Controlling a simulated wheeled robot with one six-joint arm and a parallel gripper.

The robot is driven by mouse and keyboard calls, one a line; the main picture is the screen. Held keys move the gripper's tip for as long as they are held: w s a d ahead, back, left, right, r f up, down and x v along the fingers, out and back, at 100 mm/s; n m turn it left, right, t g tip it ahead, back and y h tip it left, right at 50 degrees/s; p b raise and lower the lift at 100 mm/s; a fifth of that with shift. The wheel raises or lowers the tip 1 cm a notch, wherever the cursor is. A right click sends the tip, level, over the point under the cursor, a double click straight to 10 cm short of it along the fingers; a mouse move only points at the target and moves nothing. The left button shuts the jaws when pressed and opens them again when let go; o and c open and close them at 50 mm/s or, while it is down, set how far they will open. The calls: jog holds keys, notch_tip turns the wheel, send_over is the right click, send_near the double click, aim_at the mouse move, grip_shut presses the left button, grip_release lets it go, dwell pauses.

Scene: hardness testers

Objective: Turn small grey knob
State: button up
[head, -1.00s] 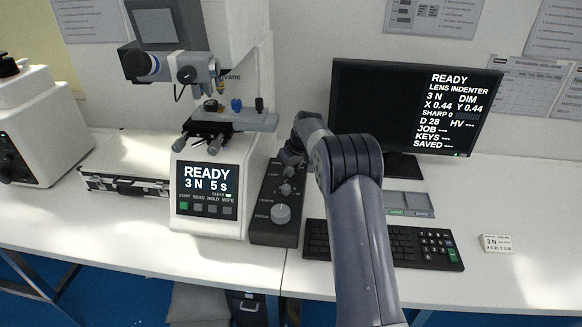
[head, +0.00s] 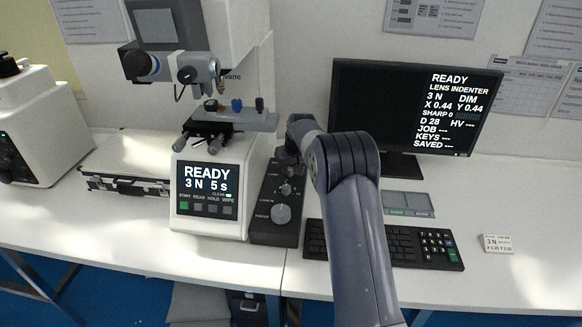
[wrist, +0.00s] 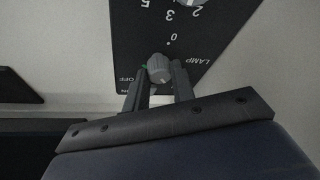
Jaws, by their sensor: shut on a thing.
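The small grey knob (wrist: 159,69) shows in the wrist view, next to the words LAMP and OFF on the dark control box (wrist: 125,40). My gripper (wrist: 160,73) has one finger on each side of the knob and is shut on it. A green mark shows at the knob's left edge. In the head view the control box (head: 262,238) stands right of the tester. There, my wrist covers the far end of the box, and the held knob and fingertips are hidden.
Larger grey knobs, including the front one (head: 281,214), sit along the same box. The white hardness tester (head: 208,225) stands close at left and its screen reads READY, 3 N, 5 s. A keyboard (head: 400,247) and a monitor (head: 350,95) are at right.

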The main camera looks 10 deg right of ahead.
jog(key=shift+m+h, duration=0.3)
jog(key=shift+m, duration=0.6)
jog(key=o, duration=1)
jog(key=v, duration=0.7)
jog(key=shift+r+b, duration=0.2)
jog(key=shift+b, duration=0.2)
jog(key=shift+s, duration=0.15)
